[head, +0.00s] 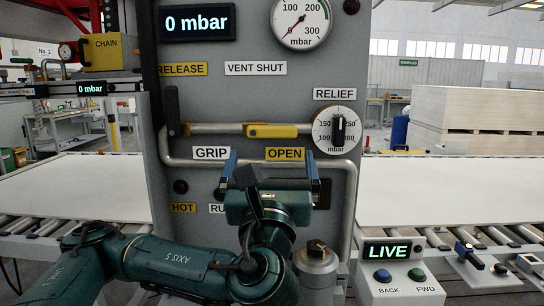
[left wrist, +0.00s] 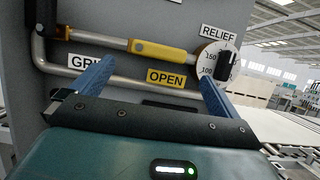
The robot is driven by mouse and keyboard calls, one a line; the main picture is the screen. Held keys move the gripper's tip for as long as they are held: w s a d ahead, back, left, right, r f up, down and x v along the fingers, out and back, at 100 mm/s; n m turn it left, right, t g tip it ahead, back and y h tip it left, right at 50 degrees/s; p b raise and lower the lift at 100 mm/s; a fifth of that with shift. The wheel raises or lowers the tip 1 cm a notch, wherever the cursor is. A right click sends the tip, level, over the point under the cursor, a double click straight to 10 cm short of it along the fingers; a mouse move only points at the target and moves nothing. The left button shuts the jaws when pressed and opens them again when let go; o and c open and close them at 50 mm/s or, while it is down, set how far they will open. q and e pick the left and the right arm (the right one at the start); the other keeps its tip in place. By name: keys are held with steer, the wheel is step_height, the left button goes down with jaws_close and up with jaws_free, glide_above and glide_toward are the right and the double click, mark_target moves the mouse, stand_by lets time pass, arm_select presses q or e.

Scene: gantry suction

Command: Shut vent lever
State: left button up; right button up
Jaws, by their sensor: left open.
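The vent lever (head: 272,131) has a yellow grip and lies level along a metal pipe on the grey panel. The VENT SHUT label (head: 256,68) is above it and the OPEN label (head: 285,153) just below. My left gripper (head: 271,167) is open and empty, with blue fingers spread wide, in front of the panel below the lever. In the left wrist view, the yellow lever (left wrist: 160,51) shows beyond and above the fingertips (left wrist: 156,80), apart from them. My right gripper is not in view.
A black-handled lever (head: 172,111) stands upright at left between RELEASE and GRIP labels. The round RELIEF dial (head: 337,130) is close to the right of the vent lever. A bent pipe (head: 200,162) runs below. A gauge (head: 301,22) and a 0 mbar display (head: 197,23) are above.

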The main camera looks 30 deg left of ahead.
mark_target(272, 135)
arm_select(q)
steer(key=x, duration=0.2)
steer(key=p+x, duration=0.1)
steer(key=x, duration=0.2)
steer(key=shift+s+a+r, duration=0.1)
steer(key=shift+s+r, duration=0.05)
steer(key=shift+r, duration=0.2)
steer(key=shift+x, duration=0.8)
steer(key=shift+f, duration=0.15)
steer(key=c, duration=1.3)
steer(key=shift+o, duration=0.2)
